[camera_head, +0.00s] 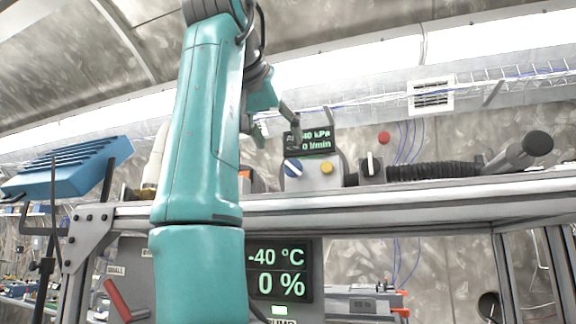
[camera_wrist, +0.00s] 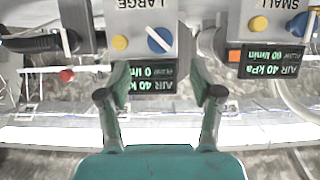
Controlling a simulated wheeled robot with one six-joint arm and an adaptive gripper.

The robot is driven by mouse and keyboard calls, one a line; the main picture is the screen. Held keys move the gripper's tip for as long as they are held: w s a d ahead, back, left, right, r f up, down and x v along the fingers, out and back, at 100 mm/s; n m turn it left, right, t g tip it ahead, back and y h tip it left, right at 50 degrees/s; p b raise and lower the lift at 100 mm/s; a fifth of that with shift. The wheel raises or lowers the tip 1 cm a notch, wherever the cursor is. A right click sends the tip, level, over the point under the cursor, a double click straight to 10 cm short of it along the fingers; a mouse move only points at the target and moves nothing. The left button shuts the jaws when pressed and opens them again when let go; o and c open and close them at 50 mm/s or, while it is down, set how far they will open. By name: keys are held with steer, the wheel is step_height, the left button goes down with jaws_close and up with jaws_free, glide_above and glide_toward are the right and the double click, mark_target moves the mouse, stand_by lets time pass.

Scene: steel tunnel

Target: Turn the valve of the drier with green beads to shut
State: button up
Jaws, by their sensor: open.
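I cannot make out any drier or green beads in either view. A grey box marked LARGE (camera_wrist: 142,22) shows upside down in the wrist view, with a blue knob with a white bar (camera_wrist: 160,40) and a yellow button (camera_wrist: 120,43). The same blue knob (camera_head: 293,168) shows in the head view. A black valve with a pale handle (camera_head: 370,164) stands just right of that box; it also shows at the left of the wrist view (camera_wrist: 66,41). My gripper (camera_wrist: 159,78) is open and empty, its fingers either side of the LARGE box's display.
The LARGE display (camera_wrist: 152,79) reads 40 kPa, 0 l/min. A SMALL box (camera_wrist: 260,22) stands to its right in the wrist view; its display (camera_wrist: 265,63) reads 60 l/min. A black corrugated hose (camera_head: 435,171) lies along the shelf. My arm hides part of the shelf.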

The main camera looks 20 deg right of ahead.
mark_target(292, 168)
steer(key=x, duration=0.9)
steer(key=shift+w+d+r, duration=0.1)
steer(key=c, duration=1.1)
steer(key=shift+c, duration=0.2)
steer(key=m+t+y, duration=0.1)
steer(key=m, duration=0.1)
steer(key=shift+m, duration=0.4)
steer(key=m+t+y, duration=0.1)
steer(key=m+t, duration=0.1)
steer(key=m, duration=0.1)
steer(key=shift+y, duration=0.4)
steer(key=shift+m, duration=0.3)
